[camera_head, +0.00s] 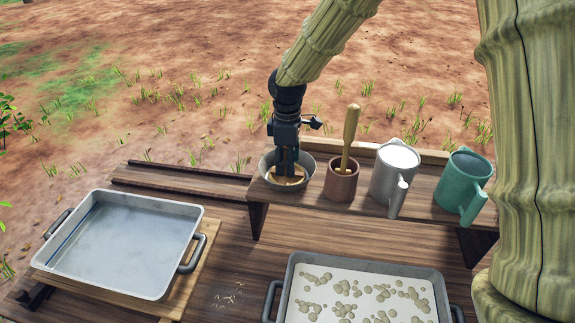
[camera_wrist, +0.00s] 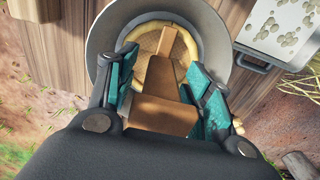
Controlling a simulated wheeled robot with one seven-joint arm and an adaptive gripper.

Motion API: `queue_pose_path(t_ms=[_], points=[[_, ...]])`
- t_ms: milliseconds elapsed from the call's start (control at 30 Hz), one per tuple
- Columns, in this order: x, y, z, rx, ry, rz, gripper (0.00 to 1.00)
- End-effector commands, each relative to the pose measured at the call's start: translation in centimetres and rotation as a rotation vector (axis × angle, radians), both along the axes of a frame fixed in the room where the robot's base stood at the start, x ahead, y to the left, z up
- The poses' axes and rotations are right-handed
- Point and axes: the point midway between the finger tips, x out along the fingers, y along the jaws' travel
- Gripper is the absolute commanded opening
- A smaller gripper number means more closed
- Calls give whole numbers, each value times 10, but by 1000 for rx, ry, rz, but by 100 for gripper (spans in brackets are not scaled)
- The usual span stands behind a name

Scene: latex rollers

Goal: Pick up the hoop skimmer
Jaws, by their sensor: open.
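The hoop skimmer (camera_wrist: 150,42) lies in a grey bowl (camera_wrist: 97,40), showing a round tan mesh in a light hoop and a brown wooden handle (camera_wrist: 165,110). In the wrist view the handle runs between the teal fingers of my gripper (camera_wrist: 162,62). The fingers are apart, one on each side of the handle; I cannot tell whether either touches it. In the head view my gripper (camera_head: 287,172) points down into the bowl (camera_head: 267,172) and hides most of the skimmer (camera_head: 289,181).
Right of the bowl on the raised shelf stand a brown pot (camera_head: 340,185) with a wooden tool, a white-filled grey jug (camera_head: 390,180) and a green jug (camera_head: 462,187). Below are a tray with clear liquid (camera_head: 66,290) and a tray with clotted white liquid (camera_head: 350,263).

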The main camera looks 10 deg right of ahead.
Motion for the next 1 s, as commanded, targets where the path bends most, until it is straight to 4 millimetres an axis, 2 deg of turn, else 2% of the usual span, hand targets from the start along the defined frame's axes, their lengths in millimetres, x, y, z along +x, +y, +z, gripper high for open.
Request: queue_pose_path(t_ms=[167,400,467,767,867,1000], points=[[0,0,-1,0,0,0,51],[0,0,0,0,0,0,9],[0,0,0,0,0,0,0],[0,0,1,0,0,0,0],[1,0,7,1,0,-1,0],[1,-1,23,1,-3,-1,0]])
